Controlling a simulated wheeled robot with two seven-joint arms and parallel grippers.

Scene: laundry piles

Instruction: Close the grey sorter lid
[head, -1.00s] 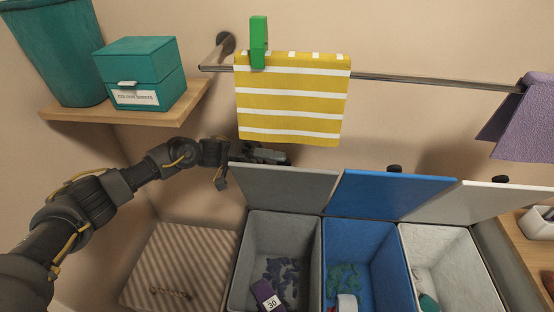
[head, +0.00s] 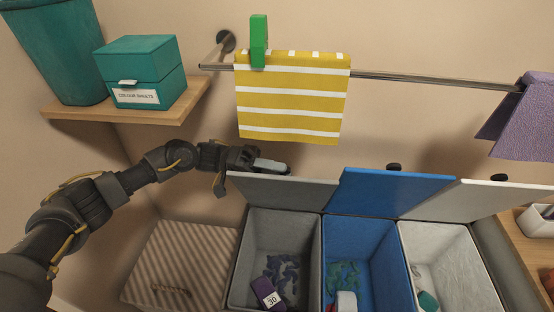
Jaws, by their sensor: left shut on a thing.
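The grey sorter lid (head: 285,192) stands raised at the back of the grey bin (head: 283,222), tilted a little forward. The bin below is open, with dark purple pieces and a purple box marked 30 inside. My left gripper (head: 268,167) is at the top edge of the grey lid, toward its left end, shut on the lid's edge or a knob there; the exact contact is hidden. My right gripper is not in view.
The blue lid (head: 392,191) and white lid (head: 487,199) stand open beside the grey one. A yellow striped towel (head: 290,98) hangs from the rail just above my gripper. A striped hamper (head: 182,262) stands left of the bins.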

